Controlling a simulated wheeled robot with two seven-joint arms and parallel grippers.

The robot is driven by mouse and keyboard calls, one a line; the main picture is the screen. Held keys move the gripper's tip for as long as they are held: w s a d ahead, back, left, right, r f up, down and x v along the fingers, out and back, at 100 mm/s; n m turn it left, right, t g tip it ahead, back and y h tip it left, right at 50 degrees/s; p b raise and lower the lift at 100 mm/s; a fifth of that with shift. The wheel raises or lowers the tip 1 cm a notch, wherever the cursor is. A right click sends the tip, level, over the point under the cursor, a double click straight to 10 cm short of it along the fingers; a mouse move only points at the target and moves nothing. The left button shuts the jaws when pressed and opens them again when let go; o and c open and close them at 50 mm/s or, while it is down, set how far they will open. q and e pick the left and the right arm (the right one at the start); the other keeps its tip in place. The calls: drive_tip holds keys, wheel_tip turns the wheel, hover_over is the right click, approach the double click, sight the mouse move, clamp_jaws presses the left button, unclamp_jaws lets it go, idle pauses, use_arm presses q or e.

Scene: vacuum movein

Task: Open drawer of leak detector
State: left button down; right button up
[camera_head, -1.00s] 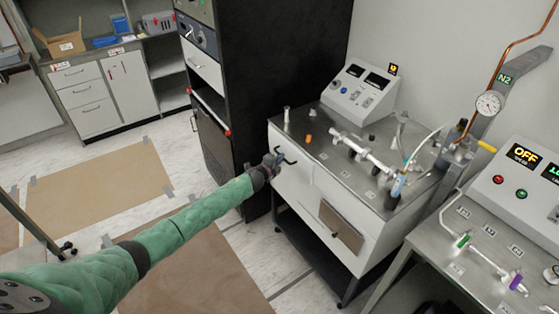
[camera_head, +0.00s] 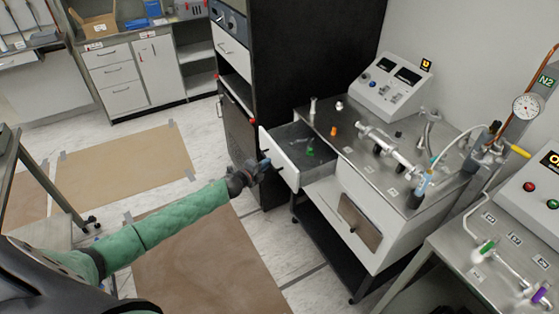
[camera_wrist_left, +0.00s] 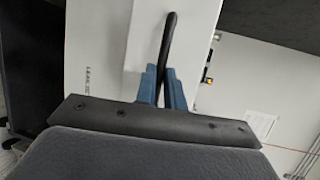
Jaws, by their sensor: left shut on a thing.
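The leak detector (camera_head: 345,180) is a white bench unit with a grey metal top, at the right in the head view. Its drawer (camera_head: 287,166) is pulled out to the left, with a dark inside; a green item (camera_head: 310,151) lies in it. My left gripper (camera_head: 264,166) is at the drawer's front. In the left wrist view its blue fingers (camera_wrist_left: 163,87) are shut on the black drawer handle (camera_wrist_left: 168,42), with the white lettered front behind. My right gripper is not in view.
A tall black cabinet (camera_head: 300,65) stands behind the drawer. A second metal bench (camera_head: 470,245) with valves stands at the right. Brown mats (camera_head: 205,265) cover the floor, with free room left of the drawer. A table (camera_head: 35,180) stands at the left edge.

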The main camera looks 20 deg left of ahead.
use_arm(q)
drive_tip(key=s+a, duration=0.1)
drive_tip(key=s, duration=0.1)
drive_tip(key=s+a, duration=0.1)
drive_tip(key=shift+s+a+f, duration=0.1)
drive_tip(key=shift+s+a, duration=0.3)
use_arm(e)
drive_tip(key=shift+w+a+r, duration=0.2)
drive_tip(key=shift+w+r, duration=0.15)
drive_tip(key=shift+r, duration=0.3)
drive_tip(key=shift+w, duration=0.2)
use_arm(q)
drive_tip(key=c, duration=1.6)
unclamp_jaws()
drive_tip(key=shift+o, duration=0.6)
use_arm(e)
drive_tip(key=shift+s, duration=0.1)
use_arm(q)
drive_tip(key=shift+b, duration=0.3)
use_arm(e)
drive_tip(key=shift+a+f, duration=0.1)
